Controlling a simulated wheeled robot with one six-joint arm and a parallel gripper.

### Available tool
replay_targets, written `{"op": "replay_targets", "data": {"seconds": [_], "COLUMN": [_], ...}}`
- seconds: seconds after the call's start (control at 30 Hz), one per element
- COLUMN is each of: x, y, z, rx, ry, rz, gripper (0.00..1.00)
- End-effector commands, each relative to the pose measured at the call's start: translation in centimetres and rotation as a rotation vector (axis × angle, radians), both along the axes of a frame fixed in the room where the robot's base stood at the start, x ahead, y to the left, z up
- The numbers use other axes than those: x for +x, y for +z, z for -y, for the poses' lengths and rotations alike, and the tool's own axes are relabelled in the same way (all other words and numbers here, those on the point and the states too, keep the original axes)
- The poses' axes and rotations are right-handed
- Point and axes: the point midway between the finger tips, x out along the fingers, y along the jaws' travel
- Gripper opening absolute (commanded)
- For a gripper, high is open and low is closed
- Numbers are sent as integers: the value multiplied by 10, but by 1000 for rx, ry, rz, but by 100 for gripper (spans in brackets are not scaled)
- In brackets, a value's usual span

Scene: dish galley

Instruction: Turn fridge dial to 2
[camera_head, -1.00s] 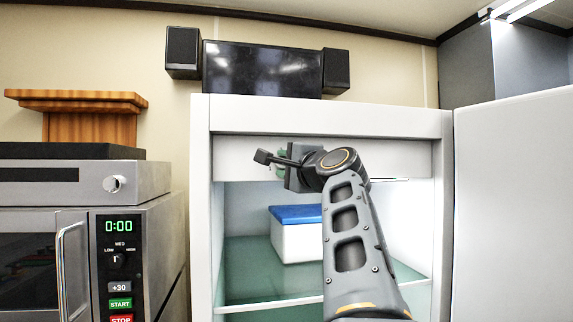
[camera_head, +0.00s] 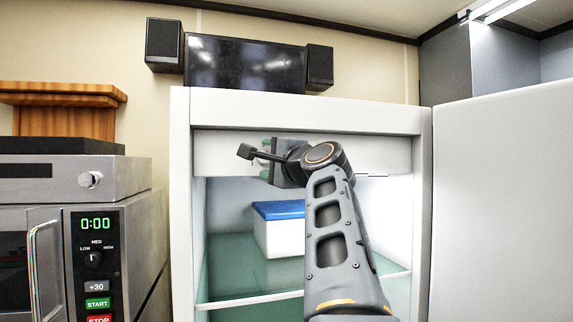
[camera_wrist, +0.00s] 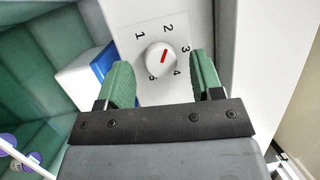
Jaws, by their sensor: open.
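The fridge dial (camera_wrist: 153,63) is a round white knob with a red mark, on a white panel with printed numbers 1 to 5. In the wrist view the mark points up and slightly right, toward the side of 2 and 3; its exact setting is hard to tell. My gripper (camera_wrist: 160,66) is open, its green fingers spread on the left and right of the dial; whether they reach its depth is unclear. In the head view my gripper (camera_head: 268,160) is in front of the panel at the top of the open fridge (camera_head: 300,103), and the dial is hidden.
A white box with a blue lid (camera_head: 280,210) stands on the fridge shelf below my gripper. The open fridge door (camera_head: 505,200) is at the right. A microwave (camera_head: 140,235) with a display and buttons stands at the left. Speakers and a dark screen (camera_head: 245,65) are above the fridge.

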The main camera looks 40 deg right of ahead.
Motion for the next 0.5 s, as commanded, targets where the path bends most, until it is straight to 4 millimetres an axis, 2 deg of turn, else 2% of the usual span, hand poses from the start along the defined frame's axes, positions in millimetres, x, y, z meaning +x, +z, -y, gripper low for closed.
{"op": "replay_targets", "data": {"seconds": [0.3,0.5], "x": [-64,-99], "y": [-12,-15], "z": [-6,-11], "rx": [-2,-1], "ry": [-9,-7], "rz": [2,1], "gripper": [60,60]}}
